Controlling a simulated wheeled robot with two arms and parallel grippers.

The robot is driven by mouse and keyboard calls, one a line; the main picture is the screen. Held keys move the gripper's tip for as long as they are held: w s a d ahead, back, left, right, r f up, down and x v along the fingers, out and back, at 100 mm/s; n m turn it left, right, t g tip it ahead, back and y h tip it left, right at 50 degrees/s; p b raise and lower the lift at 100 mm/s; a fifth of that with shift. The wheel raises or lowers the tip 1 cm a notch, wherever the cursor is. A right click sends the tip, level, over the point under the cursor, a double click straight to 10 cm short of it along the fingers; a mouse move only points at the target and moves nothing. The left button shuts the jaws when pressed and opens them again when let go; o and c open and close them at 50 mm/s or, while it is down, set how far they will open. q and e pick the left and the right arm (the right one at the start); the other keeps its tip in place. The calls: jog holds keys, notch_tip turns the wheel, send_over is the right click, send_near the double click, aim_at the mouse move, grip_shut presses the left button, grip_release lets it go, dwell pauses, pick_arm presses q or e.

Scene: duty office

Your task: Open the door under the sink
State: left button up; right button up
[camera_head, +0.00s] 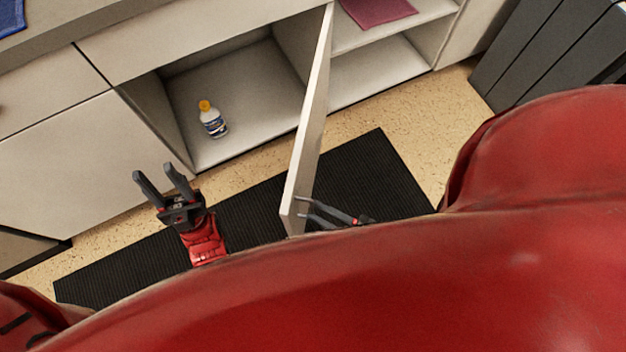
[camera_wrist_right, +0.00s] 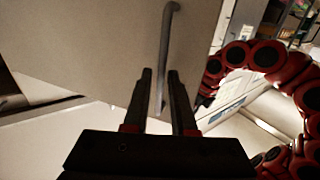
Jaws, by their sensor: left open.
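The cabinet door (camera_head: 310,120) stands wide open, swung out from the cabinet front and seen nearly edge-on. Its inner space, the cabinet compartment (camera_head: 240,100), is exposed. In the right wrist view the door face (camera_wrist_right: 90,45) fills the upper left, with a curved grey bar handle (camera_wrist_right: 165,45). My right gripper (camera_head: 300,206) is at the door's outer end; its fingers also show in the wrist view (camera_wrist_right: 160,72), apart, with the handle running between them. My left gripper (camera_head: 153,172) is open and empty in front of the compartment's left side. The sink itself is not visible.
A white bottle with a yellow cap (camera_head: 212,120) stands inside the compartment. A black ribbed mat (camera_head: 365,175) lies on the floor. Open shelves (camera_head: 375,75) with a dark red cloth (camera_head: 377,10) are right of the door. Dark grey bins (camera_head: 530,50) stand at the upper right.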

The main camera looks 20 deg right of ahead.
jog(key=v, duration=1.5)
jog(key=shift+p, duration=0.3)
jog(key=shift+w, duration=0.15)
